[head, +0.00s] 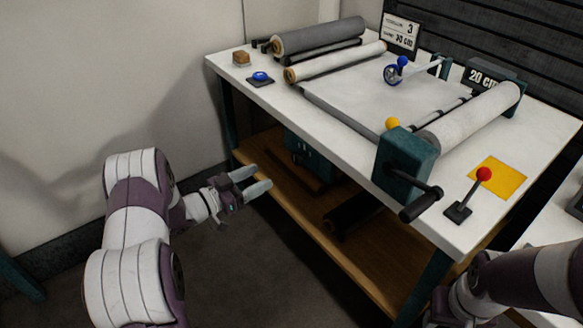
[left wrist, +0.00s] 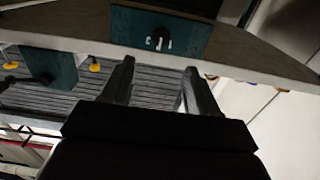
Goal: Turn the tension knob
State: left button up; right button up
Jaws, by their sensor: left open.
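No part is marked as the tension knob, so I cannot tell for sure which it is. In the left wrist view a teal box (left wrist: 190,37) carries a small dark and pale fitting (left wrist: 159,40), beyond my fingertips. A teal box (head: 312,163) also shows under the tabletop in the head view; its front is hidden. My left gripper (head: 252,181) is open and empty, left of the table's lower shelf and apart from it. It also shows in the left wrist view (left wrist: 158,75), fingers spread. My right arm is at the lower right; its gripper is unclear.
The white table (head: 240,98) holds grey rolls (head: 318,37), a blue button (head: 260,76), a crank (head: 421,205), a yellow ball knob (head: 392,123), a blue ball knob (head: 403,61) and a red-topped lever (head: 484,174). A wooden shelf (head: 262,152) lies below. Floor left is clear.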

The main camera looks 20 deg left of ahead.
aim_at(295, 161)
pick_arm(q)
jog(key=b+x, duration=0.2)
jog(key=x, duration=0.9)
jog(key=shift+f, duration=0.15)
jog(key=shift+w+d, duration=0.2)
jog(key=shift+w, duration=0.1)
jog(key=c, duration=1)
jog(key=shift+m, duration=0.4)
jog(key=m+b, duration=0.1)
jog(key=m, duration=0.2)
jog(key=shift+b, duration=0.3)
jog(key=m+b, duration=0.2)
jog(key=m, duration=0.2)
jog(key=shift+s+m, duration=0.1)
jog(key=shift+m, duration=0.3)
jog(key=shift+d, duration=0.1)
